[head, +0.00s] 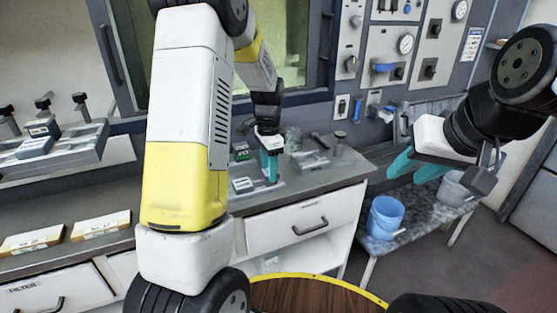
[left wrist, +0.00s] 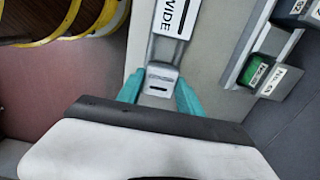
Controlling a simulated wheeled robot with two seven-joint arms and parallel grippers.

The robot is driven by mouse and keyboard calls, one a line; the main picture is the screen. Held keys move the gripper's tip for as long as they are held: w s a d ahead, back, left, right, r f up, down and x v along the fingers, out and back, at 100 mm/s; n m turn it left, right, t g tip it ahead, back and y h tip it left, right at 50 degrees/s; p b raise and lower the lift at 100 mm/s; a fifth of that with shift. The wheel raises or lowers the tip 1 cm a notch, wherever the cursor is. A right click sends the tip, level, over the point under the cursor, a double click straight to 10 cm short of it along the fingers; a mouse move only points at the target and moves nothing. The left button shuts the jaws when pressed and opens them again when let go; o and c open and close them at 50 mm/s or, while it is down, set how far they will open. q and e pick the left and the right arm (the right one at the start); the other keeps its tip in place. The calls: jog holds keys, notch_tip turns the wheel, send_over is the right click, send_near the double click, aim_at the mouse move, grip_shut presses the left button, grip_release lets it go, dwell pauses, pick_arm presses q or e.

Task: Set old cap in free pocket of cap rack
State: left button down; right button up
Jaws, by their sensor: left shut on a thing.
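My left gripper (head: 269,180) reaches down over the counter, its teal fingers close together. In the left wrist view, its fingers (left wrist: 159,92) are shut on a small grey piece with a dark slot (left wrist: 160,80), which looks like the old cap. The piece is in line with a grey strip bearing a white "VIDE" label (left wrist: 177,14); whether it touches the strip I cannot tell. A holder with green- and white-labelled blocks (left wrist: 262,76) is to the right; I cannot tell which is the cap rack. My right gripper (head: 417,168) is apart from the counter, fingers spread and empty.
A blue bucket (head: 385,217) stands on a low table at the right. A slotted rack (head: 60,143) is at the left. A round wooden top (head: 310,296) is in front.

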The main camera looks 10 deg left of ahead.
pick_arm(q)
jog(key=shift+f, duration=0.9)
jog(key=c, duration=0.7)
grip_release()
notch_tip(320, 180, up, 8)
jog(key=shift+f, duration=0.15)
jog(key=s+r+n+t, duration=0.2)
jog(key=s+r+n, duration=0.1)
jog(key=s, duration=0.5)
jog(key=s+d+r+n+t+h, duration=0.1)
jog(key=s+r+n+t, duration=0.1)
jog(key=s+r+n, duration=0.2)
jog(key=s+d+r+n+t+h, duration=0.1)
jog(key=s+r+n+t, duration=0.1)
jog(key=s+r, duration=0.5)
jog(key=s+n, duration=0.1)
jog(key=s, duration=0.4)
jog(key=shift+d+n, duration=0.15)
jog(key=shift+n, duration=0.15)
